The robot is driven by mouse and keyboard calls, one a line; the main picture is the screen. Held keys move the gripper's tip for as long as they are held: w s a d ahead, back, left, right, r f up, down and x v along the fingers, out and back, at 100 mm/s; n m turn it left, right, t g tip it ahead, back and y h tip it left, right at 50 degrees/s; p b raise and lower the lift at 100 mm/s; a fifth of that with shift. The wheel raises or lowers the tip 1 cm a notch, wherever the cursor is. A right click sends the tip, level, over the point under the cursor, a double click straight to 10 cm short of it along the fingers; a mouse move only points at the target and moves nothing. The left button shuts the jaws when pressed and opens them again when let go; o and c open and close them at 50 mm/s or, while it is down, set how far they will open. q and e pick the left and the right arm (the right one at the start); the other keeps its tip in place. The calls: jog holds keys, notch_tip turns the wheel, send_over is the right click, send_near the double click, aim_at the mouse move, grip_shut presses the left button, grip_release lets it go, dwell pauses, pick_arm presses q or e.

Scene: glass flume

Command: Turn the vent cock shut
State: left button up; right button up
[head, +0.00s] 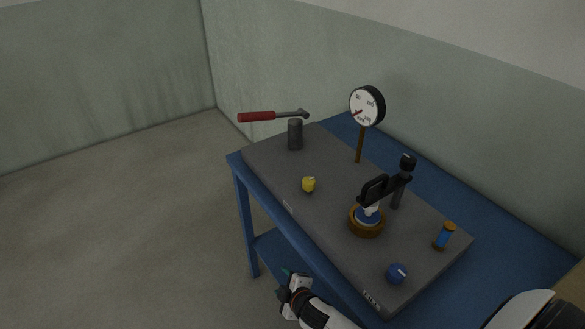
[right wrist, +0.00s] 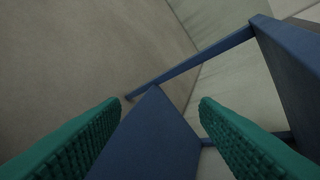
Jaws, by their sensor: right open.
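No fitting carries a readable vent label in the head view, so I cannot tell for sure which one is the vent cock. A small yellow knob (head: 309,184) sits on the dark grey slab, with a small unreadable plate at the slab's edge near it. A blue knob (head: 396,273) sits near the slab's front corner, beside another small plate. My right gripper (head: 284,284) is low in front of the bench, apart from both knobs. Its green fingers (right wrist: 160,135) are spread and empty in the right wrist view. My left gripper is not in view.
The grey slab (head: 335,180) lies on a blue bench (head: 500,253). Open floor lies left.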

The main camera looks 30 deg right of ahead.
jog(key=w+a+r+n+t+y, duration=0.2)
jog(key=w+a+r+n+y, duration=0.25)
jog(key=w+r+n, duration=0.4)
jog(key=w+a+r+n+t+y, duration=0.2)
jog(key=w+a+r+n+y, duration=0.25)
jog(key=r+n, duration=0.65)
notch_tip(320, 180, up, 15)
jog(key=n+g+h+p, duration=0.3)
jog(key=n+g+h, duration=0.9)
jog(key=n, duration=1.4)
send_over(309, 180)
jog(key=g+y, duration=0.3)
notch_tip(309, 180, down, 12)
jog(key=p, duration=0.2)
jog(key=shift+p, duration=0.3)
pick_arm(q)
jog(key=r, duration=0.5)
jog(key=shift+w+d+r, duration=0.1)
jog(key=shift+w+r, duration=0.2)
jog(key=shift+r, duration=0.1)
